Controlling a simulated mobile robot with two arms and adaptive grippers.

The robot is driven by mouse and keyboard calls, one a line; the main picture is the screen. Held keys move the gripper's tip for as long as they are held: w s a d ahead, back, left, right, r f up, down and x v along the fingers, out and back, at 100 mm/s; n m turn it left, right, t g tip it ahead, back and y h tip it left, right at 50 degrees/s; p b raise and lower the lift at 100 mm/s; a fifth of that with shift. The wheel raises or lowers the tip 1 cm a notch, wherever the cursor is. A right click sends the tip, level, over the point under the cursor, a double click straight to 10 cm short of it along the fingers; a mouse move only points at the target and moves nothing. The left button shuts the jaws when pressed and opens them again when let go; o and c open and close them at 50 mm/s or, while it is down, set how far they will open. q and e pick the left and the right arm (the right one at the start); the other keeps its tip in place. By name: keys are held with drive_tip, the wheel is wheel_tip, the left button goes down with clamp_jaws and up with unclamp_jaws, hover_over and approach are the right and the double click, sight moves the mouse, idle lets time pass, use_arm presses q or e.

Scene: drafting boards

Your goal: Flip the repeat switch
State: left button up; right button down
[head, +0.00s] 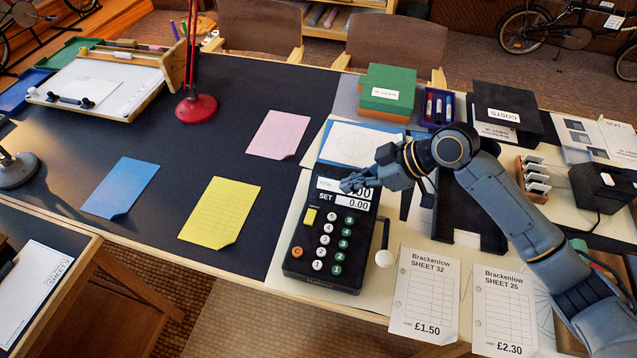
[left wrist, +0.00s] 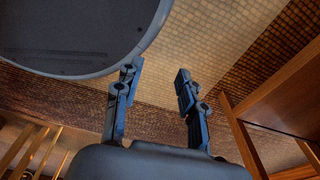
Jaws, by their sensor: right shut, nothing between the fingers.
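A black adding machine (head: 325,266) with white and green number keys, an orange C key and a side crank (head: 383,245) stands on the table. A yellow switch or key (head: 310,216) sits at its upper left, under a tiny label I cannot read; I cannot tell whether it is the repeat switch. My right gripper (head: 348,184) is shut and empty over the machine's display (head: 359,203), covering part of the digits, up and right of the yellow key. I cannot tell if it touches. My left gripper (left wrist: 155,84) is open and empty in the left wrist view, off the head view.
Price sheets (head: 425,290) lie right of the machine. A black box marked COSTS (head: 505,108), a green box (head: 388,86) and a pen holder (head: 437,110) stand behind. Yellow (head: 220,212), pink (head: 278,135) and blue (head: 120,187) papers lie left. A red lamp base (head: 196,109) stands farther back.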

drive_tip(key=p, duration=0.2)
hover_over(308, 211)
drive_tip(key=d, duration=0.2)
drive_tip(key=f, duration=0.6)
drive_tip(key=shift+s+d+f, duration=0.15)
drive_tip(key=shift+s+d, duration=0.05)
drive_tip(key=shift+s, duration=0.1)
wheel_tip(308, 211, down, 2)
drive_tip(key=shift+d+f, duration=0.1)
drive_tip(key=shift+f, duration=0.9)
use_arm(q)
drive_tip(key=s+r, duration=0.2)
drive_tip(key=s, duration=0.1)
drive_tip(key=shift+a+r, duration=0.1)
drive_tip(key=shift+r, duration=0.15)
drive_tip(key=shift+f, duration=0.1)
use_arm(e)
drive_tip(key=shift+f, duration=0.1)
